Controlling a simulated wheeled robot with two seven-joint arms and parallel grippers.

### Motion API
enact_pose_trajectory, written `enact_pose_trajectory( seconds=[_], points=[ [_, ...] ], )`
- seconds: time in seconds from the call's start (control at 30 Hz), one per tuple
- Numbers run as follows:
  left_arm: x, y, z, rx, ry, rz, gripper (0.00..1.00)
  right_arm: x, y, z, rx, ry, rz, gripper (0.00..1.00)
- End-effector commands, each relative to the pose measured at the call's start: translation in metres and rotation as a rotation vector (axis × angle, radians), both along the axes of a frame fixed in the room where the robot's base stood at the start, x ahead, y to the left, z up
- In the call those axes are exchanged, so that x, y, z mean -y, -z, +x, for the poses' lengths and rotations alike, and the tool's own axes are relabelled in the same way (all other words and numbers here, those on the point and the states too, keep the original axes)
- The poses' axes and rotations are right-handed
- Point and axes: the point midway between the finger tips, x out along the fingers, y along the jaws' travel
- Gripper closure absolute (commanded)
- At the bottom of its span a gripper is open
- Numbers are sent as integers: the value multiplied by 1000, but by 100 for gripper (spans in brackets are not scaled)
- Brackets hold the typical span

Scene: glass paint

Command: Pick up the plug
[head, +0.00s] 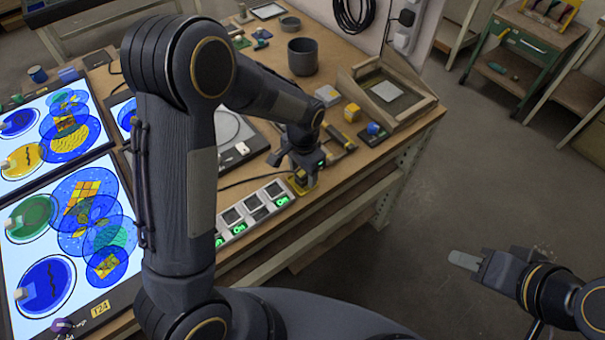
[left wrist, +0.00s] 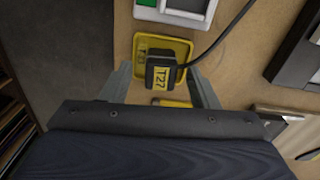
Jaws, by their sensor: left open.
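The plug (left wrist: 163,71) is a black block with a yellow "T27" label and a black cable running to the upper right in the left wrist view. It sits on a yellow tray (left wrist: 180,47), whose edge also shows in the head view (head: 297,187). My left gripper (head: 303,177) is over the tray at the table's front edge. In the left wrist view its open fingers (left wrist: 160,83) are on either side of the plug, with gaps visible. In the head view the gripper mostly hides the plug. My right gripper (head: 466,260) is beyond the table, over the floor; its jaw gap is unclear.
A switch strip (head: 255,208) with green lights lies beside the tray. Lit panels (head: 60,225) with coloured glass designs cover the left. A dark cup (head: 302,56), a yellow block (head: 352,112) and a wooden frame (head: 425,103) stand farther back. The floor at right is open.

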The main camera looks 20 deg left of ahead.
Motion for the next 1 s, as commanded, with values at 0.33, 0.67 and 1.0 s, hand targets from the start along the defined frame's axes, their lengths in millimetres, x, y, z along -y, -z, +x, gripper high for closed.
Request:
enact_pose_trajectory(
  seconds=[0.33,0.67,1.0],
  points=[
    [-1,13,0,-1,-2,-1,45,0,-2,0,0,0,0,64],
    [-1,12,0,0,-2,-1,86,0,-2,0,0,0,0,64],
    [0,11,0,1,-2,-2,94,0,-2,0,0,0,0,64]
  ],
)
